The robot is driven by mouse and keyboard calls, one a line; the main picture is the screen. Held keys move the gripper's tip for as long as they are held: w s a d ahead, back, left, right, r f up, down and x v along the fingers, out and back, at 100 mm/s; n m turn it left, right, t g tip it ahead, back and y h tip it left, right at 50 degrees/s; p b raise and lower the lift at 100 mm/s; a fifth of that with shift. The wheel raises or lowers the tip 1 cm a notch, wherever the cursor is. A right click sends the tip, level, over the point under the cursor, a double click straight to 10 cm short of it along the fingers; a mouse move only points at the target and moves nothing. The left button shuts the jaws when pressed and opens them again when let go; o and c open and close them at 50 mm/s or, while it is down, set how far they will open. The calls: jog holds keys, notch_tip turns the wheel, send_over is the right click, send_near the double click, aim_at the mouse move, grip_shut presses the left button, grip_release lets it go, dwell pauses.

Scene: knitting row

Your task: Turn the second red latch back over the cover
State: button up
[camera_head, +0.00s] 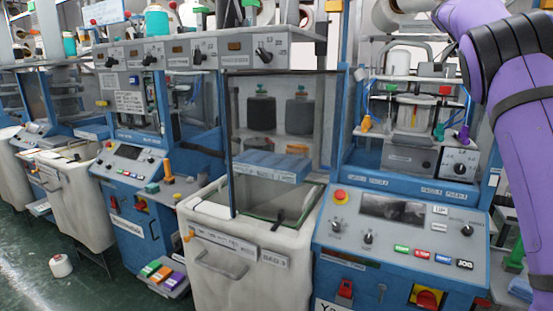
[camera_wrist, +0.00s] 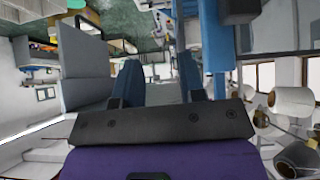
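My gripper (camera_wrist: 160,78) shows in the wrist view as two blue fingers standing apart above a dark plate, with nothing between them. It is open and empty. In the head view my gripper is out of frame. I cannot make out with certainty a red latch lying over a cover, or which is the second. Red parts show in the head view: a red block (camera_head: 345,289) low on the right machine's front and a red-and-yellow rotary switch (camera_head: 427,298) beside it. No red latch shows near my fingers in the wrist view.
A blue machine with a control panel (camera_head: 398,220) stands at the right. A white bin (camera_head: 225,265) stands left of it, and another machine panel (camera_head: 130,165) is further left. A white cone (camera_head: 61,265) lies on the green floor. Yarn cones (camera_wrist: 292,102) show at the wrist view's right.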

jog(key=s+a+f+n+t+y, duration=0.25)
jog(key=s+a+n, duration=0.4)
jog(key=s, duration=0.45)
jog(key=s+a+f+n+t+y, duration=0.2)
jog(key=s+a+n+t+y, duration=0.35)
jog(key=s, duration=0.65)
jog(key=s+a+f+n, duration=0.5)
jog(key=s+a+f, duration=0.2)
jog(key=s, duration=0.2)
jog(key=s+a+f+n+t, duration=0.1)
jog(key=s+a+f+n, duration=0.4)
jog(key=s, duration=0.5)
notch_tip(320, 180, down, 2)
jog(key=shift+a+n, duration=0.3)
jog(key=shift+a, duration=0.75)
